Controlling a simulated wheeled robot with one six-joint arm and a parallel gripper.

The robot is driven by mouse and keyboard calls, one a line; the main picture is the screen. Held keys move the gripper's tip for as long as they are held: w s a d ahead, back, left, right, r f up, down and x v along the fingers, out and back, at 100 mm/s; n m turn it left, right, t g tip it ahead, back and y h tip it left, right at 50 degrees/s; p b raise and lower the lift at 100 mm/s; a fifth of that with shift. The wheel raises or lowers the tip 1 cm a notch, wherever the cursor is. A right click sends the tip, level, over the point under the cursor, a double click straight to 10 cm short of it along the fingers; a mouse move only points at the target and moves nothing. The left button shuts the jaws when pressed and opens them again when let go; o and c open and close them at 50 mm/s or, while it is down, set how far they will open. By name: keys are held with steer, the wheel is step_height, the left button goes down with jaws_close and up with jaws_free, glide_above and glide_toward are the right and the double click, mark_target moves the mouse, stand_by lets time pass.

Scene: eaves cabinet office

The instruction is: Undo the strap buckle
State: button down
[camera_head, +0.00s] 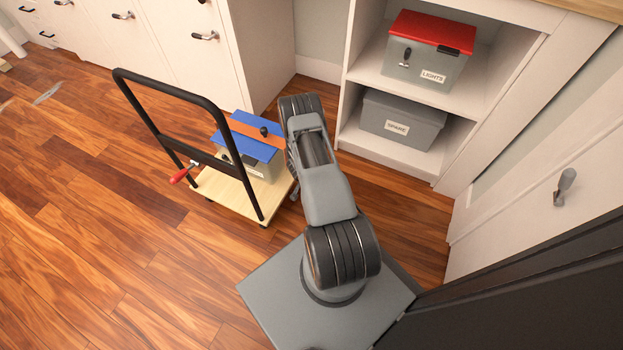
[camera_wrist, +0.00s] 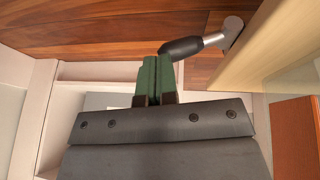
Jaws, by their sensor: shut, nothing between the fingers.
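An orange strap (camera_head: 258,131) runs over the blue lid of a grey box (camera_head: 262,166) on a small trolley. My arm hides the strap's right end and my gripper in the head view. In the wrist view my gripper (camera_wrist: 157,66) has its green fingers shut together and empty. Its tips are close to a black-gripped metal lever (camera_wrist: 188,47) beside a pale wooden edge; I cannot tell if they touch. An orange surface (camera_wrist: 296,140), possibly the strap, shows at lower right.
The trolley has a pale deck (camera_head: 212,187), a tall black handle frame (camera_head: 135,105) and a red-handled lever (camera_head: 181,176). A shelf holds a red-lidded box (camera_head: 437,66) and a grey box (camera_head: 402,113). White drawers stand behind.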

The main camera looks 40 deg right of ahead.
steer(key=shift+s+d+f+b, duration=0.15)
steer(key=shift+s+f+b, duration=0.2)
steer(key=shift+f, duration=0.3)
steer(key=shift+s+d+f+b, duration=0.1)
steer(key=shift+s+f+b, duration=0.1)
steer(key=shift+f+b, duration=0.3)
steer(key=shift+s+d+f+b, duration=0.15)
steer(key=shift+s+f+b, duration=0.15)
steer(key=shift+f, duration=0.45)
steer(key=shift+f, duration=0.1)
